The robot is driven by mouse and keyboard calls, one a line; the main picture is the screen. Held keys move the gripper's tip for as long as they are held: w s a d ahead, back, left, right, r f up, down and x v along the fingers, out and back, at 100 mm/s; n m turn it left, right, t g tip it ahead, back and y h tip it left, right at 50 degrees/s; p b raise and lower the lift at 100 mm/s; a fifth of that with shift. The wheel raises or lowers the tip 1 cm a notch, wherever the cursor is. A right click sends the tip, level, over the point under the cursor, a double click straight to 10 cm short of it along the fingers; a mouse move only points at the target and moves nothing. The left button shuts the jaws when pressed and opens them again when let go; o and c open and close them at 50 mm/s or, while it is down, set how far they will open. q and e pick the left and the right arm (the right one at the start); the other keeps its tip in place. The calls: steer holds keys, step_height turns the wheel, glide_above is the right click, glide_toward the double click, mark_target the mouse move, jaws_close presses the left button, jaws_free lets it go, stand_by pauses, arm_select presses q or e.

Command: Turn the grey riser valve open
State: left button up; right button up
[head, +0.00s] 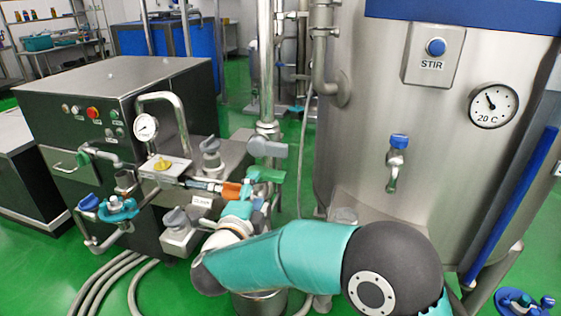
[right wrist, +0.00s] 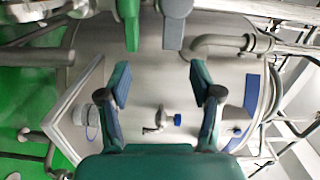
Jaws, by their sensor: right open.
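The grey riser valve handle (head: 268,147) is a lever on the upright steel pipe, sticking out to the right above a green lever (head: 265,174). In the right wrist view the grey handle (right wrist: 173,24) hangs at the top edge beside the green handle (right wrist: 130,22). My right gripper (head: 248,196) is below both levers in the head view, partly hidden by its own wrist. In the right wrist view my right gripper (right wrist: 160,76) has its fingers spread, with nothing between them; the grey handle is beyond the fingertips, apart from them. My left gripper is not in view.
A large steel tank (head: 390,120) with a STIR button (head: 436,47), gauge (head: 493,104) and blue-topped tap (head: 398,150) stands right. A steel cabinet (head: 115,85) with pipes and a gauge (head: 146,127) stands left. Hoses (head: 108,280) lie on the green floor.

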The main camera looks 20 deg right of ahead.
mark_target(277, 153)
steer(key=shift+m+h, duration=0.6)
steer(key=shift+m, duration=0.3)
steer(key=p+x, duration=0.1)
steer(key=x, duration=0.4)
steer(key=r+p+x, duration=0.1)
steer(key=x, duration=0.5)
steer(key=p+x, duration=0.1)
steer(key=x, duration=0.4)
steer(key=shift+s+d+r+p, duration=0.1)
steer(key=shift+d+r+p, duration=0.1)
steer(key=shift+d+p, duration=0.15)
jaws_close()
steer(key=shift+d, duration=0.2)
steer(key=shift+s+d, duration=0.1)
